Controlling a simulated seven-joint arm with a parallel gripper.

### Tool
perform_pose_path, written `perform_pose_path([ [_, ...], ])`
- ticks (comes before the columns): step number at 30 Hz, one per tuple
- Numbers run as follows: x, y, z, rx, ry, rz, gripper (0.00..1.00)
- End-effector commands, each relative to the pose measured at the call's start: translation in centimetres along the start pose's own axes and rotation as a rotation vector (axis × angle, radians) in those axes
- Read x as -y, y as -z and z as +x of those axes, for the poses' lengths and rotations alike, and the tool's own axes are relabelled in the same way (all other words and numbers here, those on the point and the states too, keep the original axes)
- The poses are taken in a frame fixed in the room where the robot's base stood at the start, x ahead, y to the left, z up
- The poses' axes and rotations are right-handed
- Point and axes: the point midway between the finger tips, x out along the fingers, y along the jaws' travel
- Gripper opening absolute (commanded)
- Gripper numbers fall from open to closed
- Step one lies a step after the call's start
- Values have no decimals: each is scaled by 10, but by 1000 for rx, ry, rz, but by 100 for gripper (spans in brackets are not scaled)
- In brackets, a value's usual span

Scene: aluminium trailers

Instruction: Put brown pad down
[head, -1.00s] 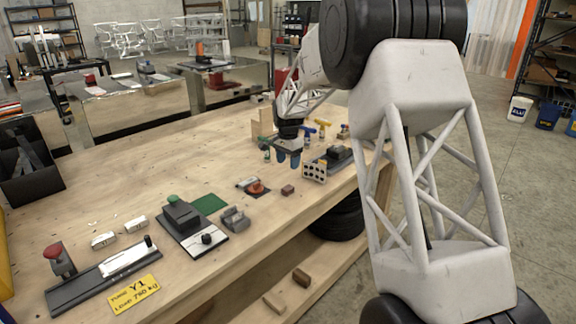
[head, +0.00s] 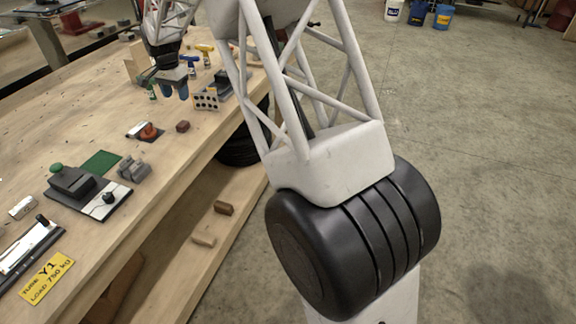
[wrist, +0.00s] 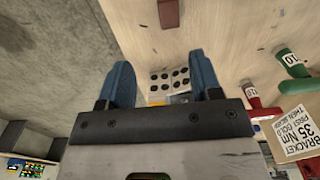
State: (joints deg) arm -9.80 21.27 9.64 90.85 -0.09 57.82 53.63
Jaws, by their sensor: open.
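A small brown block (head: 183,126), likely the brown pad, lies on the wooden bench (head: 150,165) near its front edge. It also shows in the wrist view (wrist: 168,13), beyond the fingertips and apart from them. My gripper (head: 175,90) is above the bench, farther back than the brown block. In the wrist view its two blue fingers (wrist: 163,78) are spread with nothing held between them. A pale plate with black dots (head: 206,99) stands to the right of the fingers and shows in the gap between them in the wrist view (wrist: 170,80).
An orange-topped part (head: 149,132), a grey clamp-like part (head: 132,168) and a green mat (head: 101,162) lie left of the brown block. Yellow (head: 205,50) and green-handled (wrist: 290,62) tools stand near the gripper.

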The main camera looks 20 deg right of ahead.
Motion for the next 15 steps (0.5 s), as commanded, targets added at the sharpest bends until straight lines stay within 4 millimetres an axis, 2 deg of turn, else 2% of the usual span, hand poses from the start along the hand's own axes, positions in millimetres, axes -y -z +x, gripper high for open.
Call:
perform_pose_path([
  [5,-30,-10,-26,-10,11,-38,59],
  [15,-106,-43,-78,-32,33,-143,59],
])
